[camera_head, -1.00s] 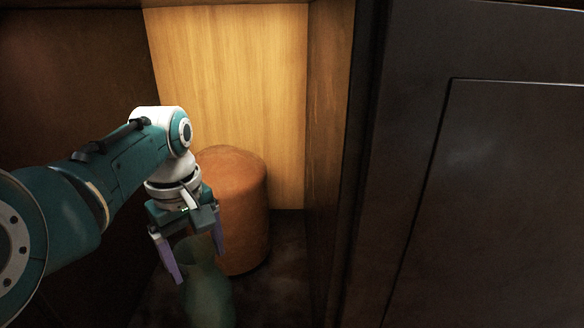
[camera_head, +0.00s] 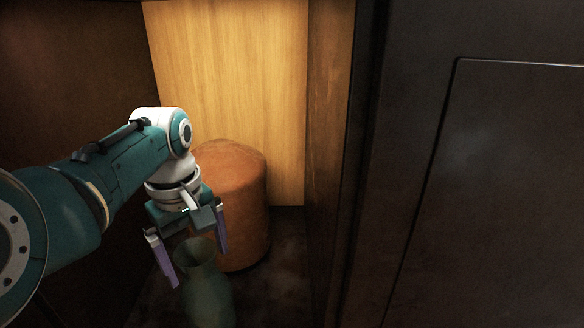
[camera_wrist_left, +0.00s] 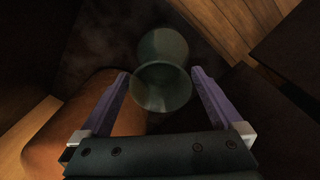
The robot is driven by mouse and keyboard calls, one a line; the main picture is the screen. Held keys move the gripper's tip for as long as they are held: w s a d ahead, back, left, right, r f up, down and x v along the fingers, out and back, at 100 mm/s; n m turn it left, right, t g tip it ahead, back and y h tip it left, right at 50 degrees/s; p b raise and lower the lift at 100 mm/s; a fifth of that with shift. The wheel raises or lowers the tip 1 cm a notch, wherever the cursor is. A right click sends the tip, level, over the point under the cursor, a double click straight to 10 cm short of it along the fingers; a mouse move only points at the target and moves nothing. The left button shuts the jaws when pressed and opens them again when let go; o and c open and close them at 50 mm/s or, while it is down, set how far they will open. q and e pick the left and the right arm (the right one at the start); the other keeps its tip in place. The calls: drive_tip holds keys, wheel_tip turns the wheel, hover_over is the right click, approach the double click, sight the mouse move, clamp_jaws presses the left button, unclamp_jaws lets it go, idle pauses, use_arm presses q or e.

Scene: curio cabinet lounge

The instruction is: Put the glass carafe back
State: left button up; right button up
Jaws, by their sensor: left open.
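The glass carafe (camera_head: 207,290) is greenish and see-through, with a flared mouth, and stands upright at the bottom of the head view; its base is cut off there. My left gripper (camera_head: 199,266) is open, pointing down, with its purple fingers either side of the carafe's upper part. In the left wrist view the carafe (camera_wrist_left: 161,84) shows mouth-on, between and just beyond the fingertips of the left gripper (camera_wrist_left: 160,74). I cannot tell whether either finger touches it. My right gripper is not in view.
A round brown leather stool (camera_head: 238,200) stands just behind the carafe. A dark wooden wall stands on the left, and a dark cabinet panel (camera_head: 490,190) fills the right. Some dark floor (camera_head: 283,255) is free right of the stool.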

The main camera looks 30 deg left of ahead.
use_arm(q)
wheel_tip(320, 180, up, 8)
drive_tip(key=p, duration=0.6)
drive_tip(key=shift+s+d+f+p, duration=0.1)
drive_tip(key=shift+s+f+p, duration=0.05)
drive_tip(key=shift+p, duration=0.25)
drive_tip(key=shift+f, duration=0.1)
